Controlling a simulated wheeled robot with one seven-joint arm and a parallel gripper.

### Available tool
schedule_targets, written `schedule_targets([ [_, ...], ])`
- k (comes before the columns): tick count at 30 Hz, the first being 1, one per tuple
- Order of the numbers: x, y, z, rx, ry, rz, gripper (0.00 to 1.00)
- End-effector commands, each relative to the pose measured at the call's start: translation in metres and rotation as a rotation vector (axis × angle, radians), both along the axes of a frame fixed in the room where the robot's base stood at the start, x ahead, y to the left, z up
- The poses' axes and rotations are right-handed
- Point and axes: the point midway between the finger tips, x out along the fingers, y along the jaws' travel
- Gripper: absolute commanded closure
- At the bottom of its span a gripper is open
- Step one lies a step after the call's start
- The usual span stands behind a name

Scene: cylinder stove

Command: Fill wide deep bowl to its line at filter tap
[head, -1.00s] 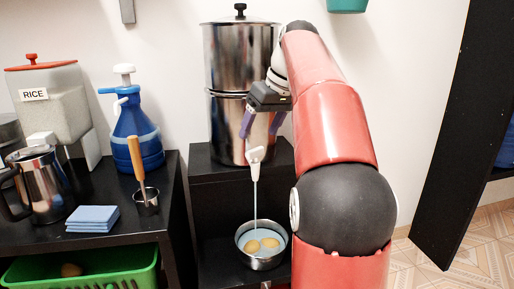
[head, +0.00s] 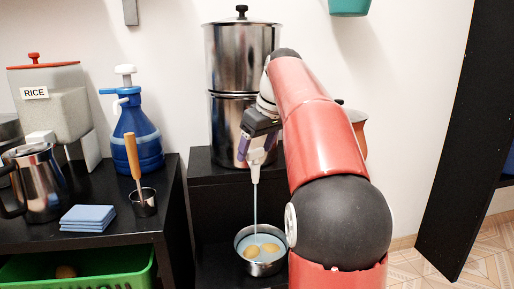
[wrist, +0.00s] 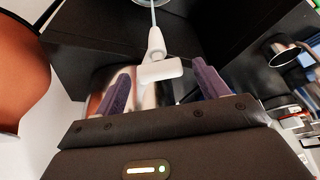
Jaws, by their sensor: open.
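A tall steel filter (head: 241,60) stands on a black stand, with a white tap (head: 256,158) low on its front. A thin stream runs from the tap down into a steel bowl (head: 240,262) on the lower shelf. The bowl holds pale liquid and two yellowish round things; its fill line cannot be made out. My gripper (head: 258,150) is at the tap, fingers apart. In the wrist view the white tap (wrist: 160,70) lies between and beyond the two purple fingers, and the stream falls from its spout.
The left counter (head: 110,232) holds a rice dispenser (head: 60,110), a blue jug (head: 137,135), a steel pitcher (head: 40,185), a cup with a wooden-handled tool (head: 143,203) and blue cloths (head: 88,218). A green basket (head: 110,270) sits below. A black panel (head: 470,150) stands right.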

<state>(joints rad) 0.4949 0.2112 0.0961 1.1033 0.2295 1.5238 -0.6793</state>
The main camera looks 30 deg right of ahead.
Motion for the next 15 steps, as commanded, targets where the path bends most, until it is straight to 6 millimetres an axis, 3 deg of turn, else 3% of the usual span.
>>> schedule_targets([
  [2,0.0,0.0,0.0001,0.0,0.0,0.0,0.3],
  [11,-0.0002,0.0,0.0001,0.001,0.0,-0.001,0.69],
  [15,-0.0002,0.0001,0.0004,0.0,0.0,-0.003,0.72],
])
